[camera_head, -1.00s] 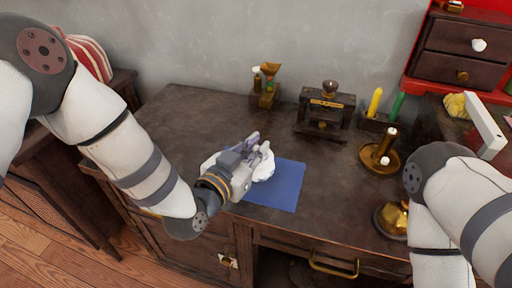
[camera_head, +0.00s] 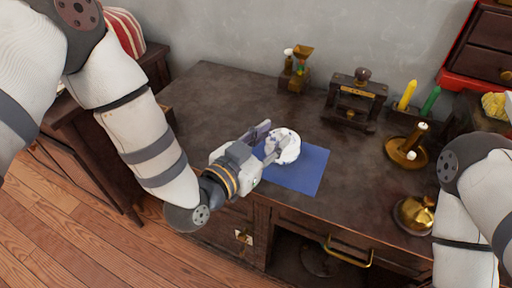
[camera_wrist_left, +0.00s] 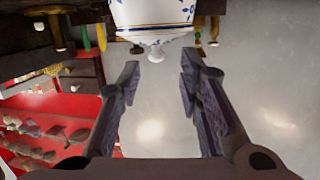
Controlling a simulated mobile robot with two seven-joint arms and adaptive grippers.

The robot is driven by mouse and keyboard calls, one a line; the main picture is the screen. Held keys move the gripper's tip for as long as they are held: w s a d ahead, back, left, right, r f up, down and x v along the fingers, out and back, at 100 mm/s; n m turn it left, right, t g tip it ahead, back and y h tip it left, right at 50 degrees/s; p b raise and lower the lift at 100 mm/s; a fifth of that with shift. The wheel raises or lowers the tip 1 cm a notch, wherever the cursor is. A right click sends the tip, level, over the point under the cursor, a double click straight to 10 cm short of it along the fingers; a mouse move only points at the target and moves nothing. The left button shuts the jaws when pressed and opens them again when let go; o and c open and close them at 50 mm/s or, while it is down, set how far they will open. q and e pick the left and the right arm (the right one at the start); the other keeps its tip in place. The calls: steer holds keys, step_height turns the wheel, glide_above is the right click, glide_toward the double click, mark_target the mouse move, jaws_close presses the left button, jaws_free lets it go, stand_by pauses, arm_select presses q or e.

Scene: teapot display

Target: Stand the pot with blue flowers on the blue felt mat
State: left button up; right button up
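The white pot with blue flowers (camera_head: 287,148) stands upright on the far left part of the blue felt mat (camera_head: 308,173). In the left wrist view, which is upside down, the pot (camera_wrist_left: 152,14) shows at the top with its lid knob pointing down the picture. My left gripper (camera_head: 271,138) is beside the pot on its left. Its fingers are spread, with a clear gap between them in the left wrist view (camera_wrist_left: 160,75). Whether a finger touches the pot is hard to tell. My right gripper is out of view; only my right arm shows.
Behind the mat stand a small brass-and-wood item (camera_head: 295,72) and a dark wooden press (camera_head: 354,98). To the right are a brass candle holder (camera_head: 406,150), a golden pot (camera_head: 415,214) and yellow and green candles (camera_head: 408,95). The table's left part (camera_head: 215,100) is bare.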

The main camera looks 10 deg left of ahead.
arm_select(q)
steer(key=v, duration=0.7)
steer(key=s+f+g, duration=0.1)
steer(key=f, duration=0.2)
steer(key=s+a+f+g+y, duration=0.1)
steer(key=s+f, duration=0.1)
steer(key=f, duration=0.1)
steer(key=s+a+f+n+g, duration=0.1)
steer(key=s+f, duration=0.1)
steer(key=f, duration=0.1)
steer(key=shift+a+y, duration=0.2)
steer(key=shift+y, duration=0.2)
steer(key=s+a+f+n+g+y, duration=0.1)
steer(key=s+a+f+g+y, duration=0.15)
steer(key=s+f, duration=0.4)
steer(key=s+a+f+n+g+y, duration=0.1)
steer(key=s+a+f+n+g, duration=0.2)
steer(key=s, duration=0.6)
steer(key=s+a+f+g+y, duration=0.1)
steer(key=s+a+f+g, duration=0.4)
steer(key=s, duration=0.3)
steer(key=s+a+r+n+g+y, duration=0.1)
steer(key=s+a+n+g, duration=0.1)
steer(key=s, duration=0.8)
steer(key=shift+s+a+g+y, duration=0.25)
steer(key=shift+a+g+y, duration=0.1)
steer(key=shift+a+g, duration=0.65)
